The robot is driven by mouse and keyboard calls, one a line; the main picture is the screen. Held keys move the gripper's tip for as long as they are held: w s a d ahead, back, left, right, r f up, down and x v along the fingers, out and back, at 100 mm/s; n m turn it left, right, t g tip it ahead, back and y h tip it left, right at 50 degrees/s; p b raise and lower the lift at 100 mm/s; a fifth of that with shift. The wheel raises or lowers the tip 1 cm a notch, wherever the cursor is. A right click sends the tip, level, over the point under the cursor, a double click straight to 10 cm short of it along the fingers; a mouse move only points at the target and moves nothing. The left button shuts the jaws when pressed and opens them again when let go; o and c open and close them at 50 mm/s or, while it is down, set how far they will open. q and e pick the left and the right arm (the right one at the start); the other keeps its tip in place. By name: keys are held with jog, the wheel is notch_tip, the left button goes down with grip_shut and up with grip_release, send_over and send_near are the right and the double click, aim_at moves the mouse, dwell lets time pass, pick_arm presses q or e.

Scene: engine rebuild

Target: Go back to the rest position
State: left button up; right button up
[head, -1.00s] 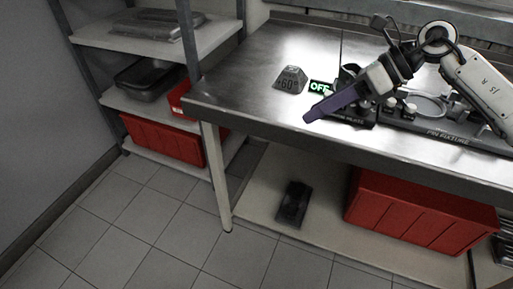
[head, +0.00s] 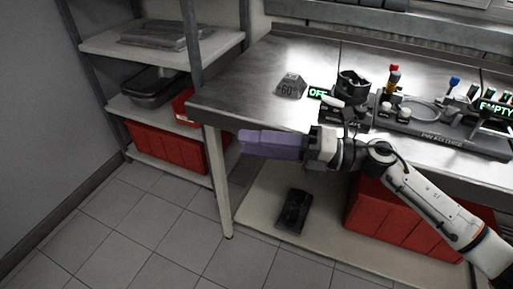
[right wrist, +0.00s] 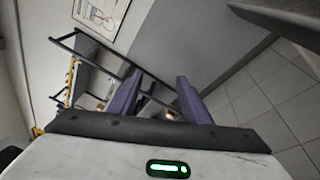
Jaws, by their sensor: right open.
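My right gripper (head: 243,142) has purple fingers and hangs in front of the workbench's front edge, pointing left in the head view. In the right wrist view the two purple fingers (right wrist: 157,90) stand apart with nothing between them. Its white and black arm comes in from the lower right, in front of the bench. My left gripper is not in view.
The steel workbench (head: 240,92) carries a grey "60°" block (head: 291,86), a black heating device (head: 346,112) and a pin fixture (head: 440,137). A red bin (head: 400,222) and a black object (head: 293,210) sit on the lower shelf. A shelving rack (head: 150,108) stands left. The floor at front left is clear.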

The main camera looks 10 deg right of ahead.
jog(key=shift+s+a+m+t, duration=0.1)
jog(key=shift+m+t, duration=0.2)
jog(key=shift+m, duration=0.1)
jog(key=shift+f, duration=0.1)
jog(key=s+d+f+m+t+h, duration=0.25)
jog(key=f+m+t+h, duration=0.25)
jog(key=f+m, duration=0.6)
jog(key=s+d+f+m+t+h, duration=0.1)
jog(key=d+f+m+t+h, duration=0.45)
jog(key=m, duration=0.85)
jog(key=s+d+f+m+g+h, duration=0.2)
jog(key=s+f+m+g, duration=0.6)
jog(key=s+f, duration=1)
jog(key=shift+s+d+f+m+h, duration=0.2)
jog(key=shift+s+m+h, duration=0.1)
jog(key=shift+m+h, duration=0.8)
